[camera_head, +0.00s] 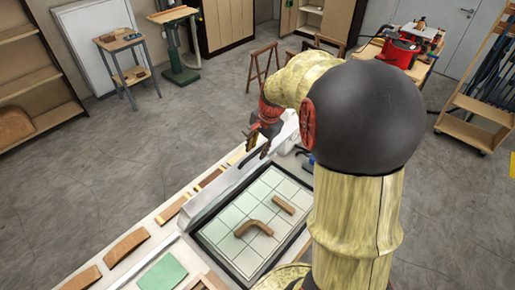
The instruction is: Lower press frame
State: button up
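The press bed (228,244) lies on the workbench, with a dark rim and a pale green gridded surface. A curved brown wood piece (254,228) and a short straight wood piece (283,205) lie on it. A long light-grey bar (232,184), which looks like the raised press frame seen nearly edge-on, stands along the bed's far-left side. My gripper (257,145) is above the far end of this bar. Its two dark fingers point down and show apart. I cannot tell whether they touch the bar. My arm hides the bed's right side.
Wood strips (127,246) and a green sheet (163,272) lie on the near-left bench. The floor left of the bench is clear. A small side table (121,42), a sawhorse (262,68) and a red machine (400,50) stand farther back.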

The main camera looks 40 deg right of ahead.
jog(key=shift+c, duration=0.3)
grip_shut()
dwell(0.6)
